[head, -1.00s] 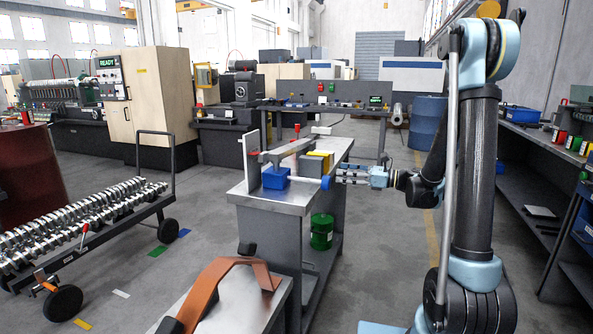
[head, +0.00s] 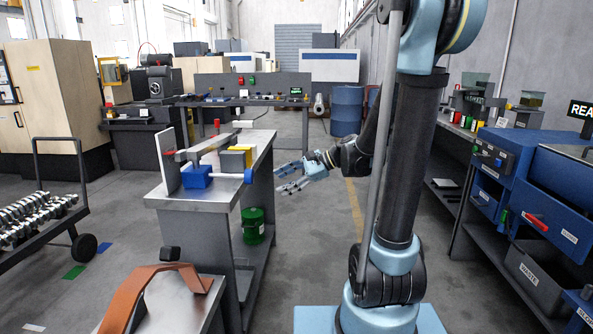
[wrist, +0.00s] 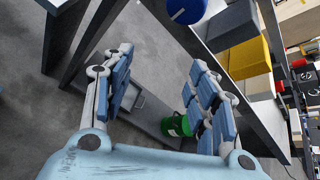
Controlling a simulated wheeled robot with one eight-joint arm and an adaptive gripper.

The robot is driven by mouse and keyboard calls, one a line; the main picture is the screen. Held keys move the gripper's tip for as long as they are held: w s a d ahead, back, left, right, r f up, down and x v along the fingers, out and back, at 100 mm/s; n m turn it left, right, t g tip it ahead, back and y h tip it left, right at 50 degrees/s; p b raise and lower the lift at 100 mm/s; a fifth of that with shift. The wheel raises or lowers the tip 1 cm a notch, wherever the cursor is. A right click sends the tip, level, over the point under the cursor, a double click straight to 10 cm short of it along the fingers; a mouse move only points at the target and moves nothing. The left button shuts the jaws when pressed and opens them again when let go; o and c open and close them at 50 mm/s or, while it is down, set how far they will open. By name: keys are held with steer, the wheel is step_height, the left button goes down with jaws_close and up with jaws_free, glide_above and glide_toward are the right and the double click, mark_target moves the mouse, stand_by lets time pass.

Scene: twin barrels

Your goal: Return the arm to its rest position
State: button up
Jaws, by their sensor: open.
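My gripper (head: 284,178) is at the right side of the metal workbench (head: 178,201) in the head view, with clear air between it and the bench edge. It is open and empty; in the wrist view its two blue fingers (wrist: 160,105) are spread apart. My arm stands on the right of the head view. In the wrist view, the green drum (wrist: 177,125) on the bench's lower shelf shows beyond the fingers.
A blue box (head: 197,177) and a yellow block (head: 243,152) are on the bench. Blue barrels (head: 346,108) stand behind my arm. Open floor lies between bench and shelf.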

steer(key=s+d+f+n+h, duration=0.5)
steer(key=s+d+n+h, duration=0.1)
steer(key=s+d, duration=0.4)
steer(key=s+d+f+n+h, duration=0.5)
steer(key=s+d+n+h, duration=0.1)
steer(key=s+d, duration=0.5)
steer(key=shift+d+f+n, duration=0.2)
steer(key=shift+d+n, duration=0.3)
steer(key=shift+d, duration=0.65)
steer(key=shift+s, duration=0.1)
steer(key=shift+w+f, duration=0.2)
steer(key=shift+w, duration=0.25)
